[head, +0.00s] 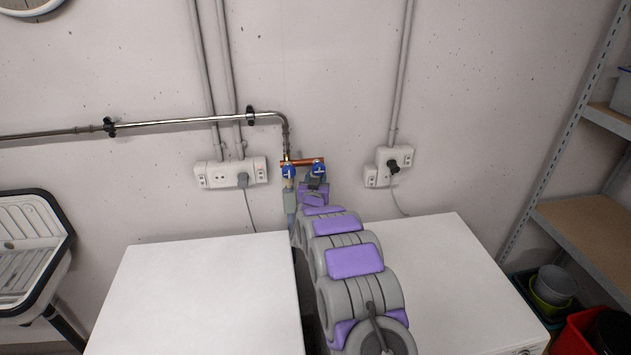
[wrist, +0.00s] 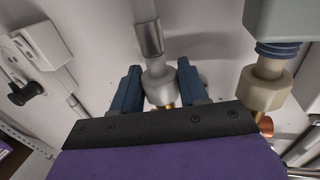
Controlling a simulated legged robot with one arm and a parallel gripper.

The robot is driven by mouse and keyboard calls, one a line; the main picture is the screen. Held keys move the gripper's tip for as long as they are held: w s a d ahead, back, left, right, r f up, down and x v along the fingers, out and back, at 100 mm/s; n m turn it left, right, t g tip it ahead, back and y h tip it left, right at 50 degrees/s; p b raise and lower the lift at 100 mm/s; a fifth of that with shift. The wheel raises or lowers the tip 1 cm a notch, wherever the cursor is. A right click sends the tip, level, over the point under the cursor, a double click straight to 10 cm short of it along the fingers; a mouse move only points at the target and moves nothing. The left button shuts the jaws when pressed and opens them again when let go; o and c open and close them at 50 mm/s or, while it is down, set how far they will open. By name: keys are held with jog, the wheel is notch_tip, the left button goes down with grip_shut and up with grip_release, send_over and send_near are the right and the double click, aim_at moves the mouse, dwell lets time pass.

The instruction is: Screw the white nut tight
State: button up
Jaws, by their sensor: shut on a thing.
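A white nut (wrist: 160,86) sits on a brass-coloured fitting, at the end of a hose with a metal sleeve (wrist: 147,38). My gripper (wrist: 158,72) is shut on this nut, with one blue-grey finger on each side of it. In the head view, my gripper (head: 316,184) is at the right one of two blue-handled valves (head: 319,168), and it hides the nut there. A second, beige nut (wrist: 262,90) stands to the right in the wrist view, under a thick grey-green hose end (wrist: 275,22). I cannot tell how tight either nut is.
The left blue valve (head: 289,171) has a grey hose (head: 291,205) close beside my gripper. A copper pipe (head: 303,161) joins both valves. Two white machine tops (head: 200,290) (head: 465,275) flank my arm. Wall sockets (head: 230,172) (head: 388,166) are on either side.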

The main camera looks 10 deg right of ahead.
jog(key=shift+b, duration=0.4)
jog(key=o, duration=0.6)
jog(key=shift+r+y, duration=0.2)
jog(key=shift+y, duration=0.1)
jog(key=shift+o, duration=1)
jog(key=shift+w+f, duration=0.15)
jog(key=shift+w, duration=0.1)
jog(key=shift+s, duration=0.1)
jog(key=shift+p, duration=0.75)
jog(key=shift+s, duration=0.15)
